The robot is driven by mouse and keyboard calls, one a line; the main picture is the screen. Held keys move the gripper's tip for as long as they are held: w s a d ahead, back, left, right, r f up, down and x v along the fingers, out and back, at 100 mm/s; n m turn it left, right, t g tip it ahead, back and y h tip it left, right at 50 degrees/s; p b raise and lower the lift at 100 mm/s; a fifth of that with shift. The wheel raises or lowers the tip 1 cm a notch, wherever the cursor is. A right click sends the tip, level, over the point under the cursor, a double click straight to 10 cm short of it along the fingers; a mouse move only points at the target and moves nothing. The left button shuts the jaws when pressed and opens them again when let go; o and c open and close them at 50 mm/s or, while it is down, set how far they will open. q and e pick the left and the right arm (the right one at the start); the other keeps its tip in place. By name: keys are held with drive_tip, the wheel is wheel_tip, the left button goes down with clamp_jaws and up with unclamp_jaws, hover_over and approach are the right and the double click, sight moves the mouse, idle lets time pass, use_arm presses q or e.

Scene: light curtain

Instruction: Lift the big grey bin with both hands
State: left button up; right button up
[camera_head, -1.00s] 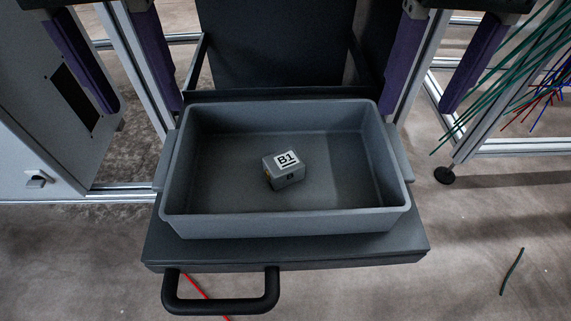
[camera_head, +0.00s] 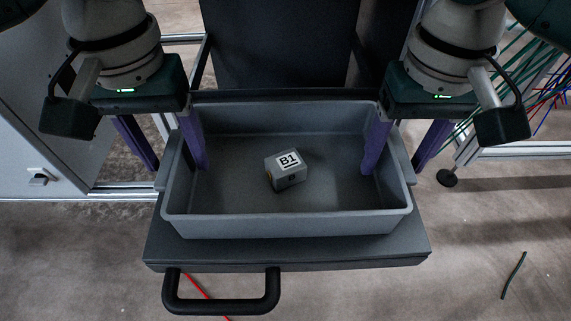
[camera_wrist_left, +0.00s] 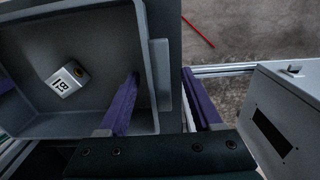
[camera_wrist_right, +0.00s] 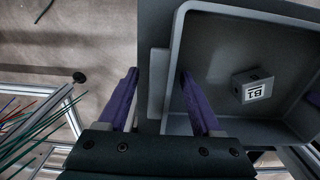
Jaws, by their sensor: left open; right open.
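The big grey bin (camera_head: 290,222) sits on a dark cart platform, upright and open at the top. A small grey box labelled B1 (camera_head: 286,169) lies inside it. My left gripper (camera_head: 176,165) is open at the bin's left side, with one purple finger inside the wall and one outside. The left wrist view shows the bin's side wall (camera_wrist_left: 148,70) between these fingers. My right gripper (camera_head: 395,168) is open at the right side, also with one finger inside and one outside. The right wrist view shows the wall (camera_wrist_right: 172,75) between them. Neither gripper visibly clamps the wall.
The dark cart platform (camera_head: 290,254) has a black handle (camera_head: 220,306) at its front. A grey cabinet (camera_head: 30,150) stands at left. Metal framing and green, red and blue wires (camera_head: 545,85) are at right. The floor in front is mostly clear.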

use_arm(q)
drive_tip(key=shift+c, duration=0.2)
use_arm(e)
drive_tip(key=shift+c, duration=0.2)
use_arm(q)
clamp_jaws()
use_arm(e)
clamp_jaws()
use_arm(q)
drive_tip(key=shift+r, duration=0.1)
idle(0.6)
